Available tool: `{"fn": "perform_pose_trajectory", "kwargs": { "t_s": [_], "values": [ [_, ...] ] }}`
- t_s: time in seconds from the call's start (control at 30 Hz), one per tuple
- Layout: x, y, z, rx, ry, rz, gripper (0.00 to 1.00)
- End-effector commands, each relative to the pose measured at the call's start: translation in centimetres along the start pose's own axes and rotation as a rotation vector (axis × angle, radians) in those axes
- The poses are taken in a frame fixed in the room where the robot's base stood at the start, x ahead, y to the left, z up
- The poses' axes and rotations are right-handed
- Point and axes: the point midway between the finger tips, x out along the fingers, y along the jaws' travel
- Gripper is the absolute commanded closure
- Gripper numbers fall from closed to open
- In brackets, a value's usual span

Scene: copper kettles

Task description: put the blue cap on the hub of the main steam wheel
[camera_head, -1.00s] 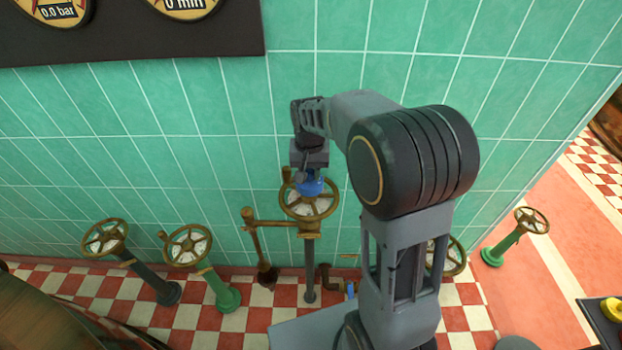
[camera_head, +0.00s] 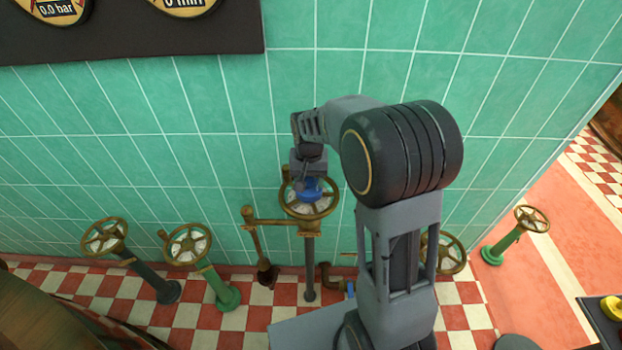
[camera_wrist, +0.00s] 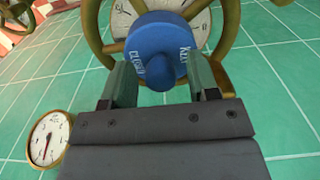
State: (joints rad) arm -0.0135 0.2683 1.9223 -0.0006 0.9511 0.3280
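The blue cap (camera_head: 312,189) is at the middle of the brass main steam wheel (camera_head: 335,209), over its hub. My gripper (camera_head: 308,181) is above the wheel, pointing down.
Two other valve wheels stand at left, one on a dark post (camera_head: 148,278) and one on a green post (camera_head: 219,284). Another wheel (camera_head: 449,254) is partly behind my arm, and a green valve (camera_head: 507,240) stands at right. The tiled wall (camera_head: 400,80) is close behind. A small gauge (camera_wrist: 48,138) shows in the wrist view.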

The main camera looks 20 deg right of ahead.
Motion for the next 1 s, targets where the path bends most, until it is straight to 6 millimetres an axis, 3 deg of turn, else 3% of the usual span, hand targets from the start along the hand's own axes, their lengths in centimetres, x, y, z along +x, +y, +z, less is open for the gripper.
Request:
{"fn": "perform_pose_trajectory", "kwargs": {
  "t_s": [0.37, 0.8, 1.0],
  "values": [
    [-1.3, 0.0, -0.1, 0.0, 0.003, -0.001, 0.46],
    [-9.3, 0.0, -0.1, 0.0, 0.004, -0.001, 0.46],
    [-11.6, 0.0, 0.0, 0.0, 0.002, -0.001, 0.46]
  ]
}}
